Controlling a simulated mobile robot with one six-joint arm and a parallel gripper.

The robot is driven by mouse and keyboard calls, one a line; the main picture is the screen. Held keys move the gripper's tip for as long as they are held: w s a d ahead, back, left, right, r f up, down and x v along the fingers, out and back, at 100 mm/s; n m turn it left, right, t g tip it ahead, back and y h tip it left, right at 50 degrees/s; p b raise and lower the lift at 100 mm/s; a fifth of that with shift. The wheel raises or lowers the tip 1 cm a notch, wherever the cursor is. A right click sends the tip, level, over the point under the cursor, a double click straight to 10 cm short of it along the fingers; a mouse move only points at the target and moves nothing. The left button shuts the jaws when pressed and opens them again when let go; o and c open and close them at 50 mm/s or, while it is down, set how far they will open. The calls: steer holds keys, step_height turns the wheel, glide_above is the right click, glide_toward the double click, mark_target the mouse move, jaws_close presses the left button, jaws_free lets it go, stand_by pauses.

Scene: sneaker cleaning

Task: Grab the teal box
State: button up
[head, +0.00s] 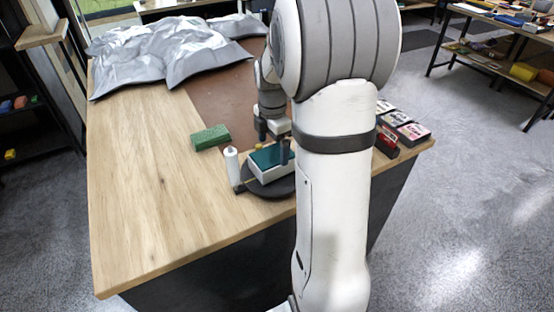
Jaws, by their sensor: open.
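The teal box (271,170) has a teal top and white sides. It sits on a dark round stand (285,187) near the front edge of the wooden table (150,215). My gripper (273,145) points down at the box, with its fingers apart and nothing seen held between them. One finger shows at the box's right side and the other toward its back left; I cannot tell whether either touches it. My arm hides the right part of the stand.
A white bottle (232,165) stands just left of the box, with a green sponge block (211,138) behind it. Several small dark boxes (404,127) lie at the table's right. Crumpled silver sheeting (165,52) covers the back left. The table's left front is clear.

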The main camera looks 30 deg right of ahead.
mark_target(273, 154)
step_height(273, 154, down, 6)
steer(key=shift+r+p, duration=0.15)
steer(key=shift+p, duration=0.35)
steer(key=c, duration=1.3)
steer(key=shift+r, duration=0.1)
